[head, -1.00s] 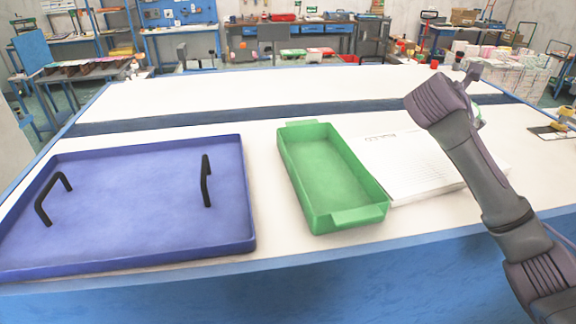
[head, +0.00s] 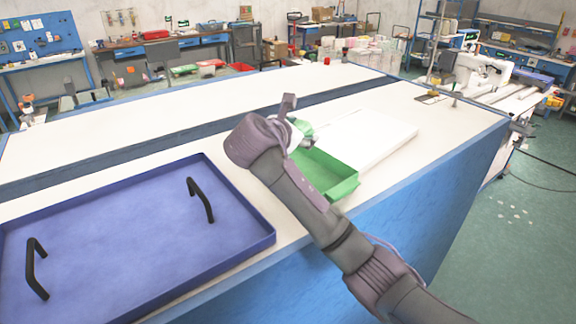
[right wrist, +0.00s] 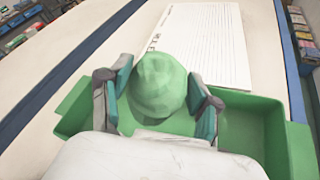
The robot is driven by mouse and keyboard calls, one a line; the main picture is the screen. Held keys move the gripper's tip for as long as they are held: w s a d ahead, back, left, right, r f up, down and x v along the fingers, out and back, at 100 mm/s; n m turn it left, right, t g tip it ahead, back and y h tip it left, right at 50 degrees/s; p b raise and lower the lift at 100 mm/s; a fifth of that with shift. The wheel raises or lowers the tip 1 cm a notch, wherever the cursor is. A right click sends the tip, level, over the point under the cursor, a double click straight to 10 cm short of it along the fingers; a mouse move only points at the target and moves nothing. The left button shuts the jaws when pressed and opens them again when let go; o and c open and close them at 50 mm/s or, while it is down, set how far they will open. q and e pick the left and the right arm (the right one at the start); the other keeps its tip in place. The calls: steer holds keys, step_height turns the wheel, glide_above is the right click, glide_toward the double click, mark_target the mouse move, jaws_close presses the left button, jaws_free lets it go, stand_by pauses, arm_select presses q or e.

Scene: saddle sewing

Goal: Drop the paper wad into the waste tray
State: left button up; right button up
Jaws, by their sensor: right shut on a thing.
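The paper wad (right wrist: 158,85) is a pale green, faceted ball. In the right wrist view it sits between the two fingers of my right gripper (head: 301,131), which is shut on it. The green waste tray (head: 338,188) stands on the white bench. Its edges also show in the right wrist view (right wrist: 302,152), below and around the held wad. My right gripper is above the tray, over its far part in the head view. My right arm hides much of the tray there. My left gripper is in no view.
A blue tray (head: 120,230) with two black handles lies to the left of the green tray. A white pad of paper (head: 375,140) lies just right of and behind the green tray. A dark strip (head: 130,150) crosses the bench; the white surface behind it is clear.

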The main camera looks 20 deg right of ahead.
steer(key=shift+d+f, duration=0.25)
steer(key=shift+f, duration=0.95)
steer(key=shift+a+f, duration=0.2)
steer(key=shift+f, duration=0.45)
steer(key=shift+a+f, duration=0.15)
steer(key=shift+f, duration=0.1)
steer(key=o, duration=1.1)
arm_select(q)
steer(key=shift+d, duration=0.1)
arm_select(e)
steer(key=v, duration=1.2)
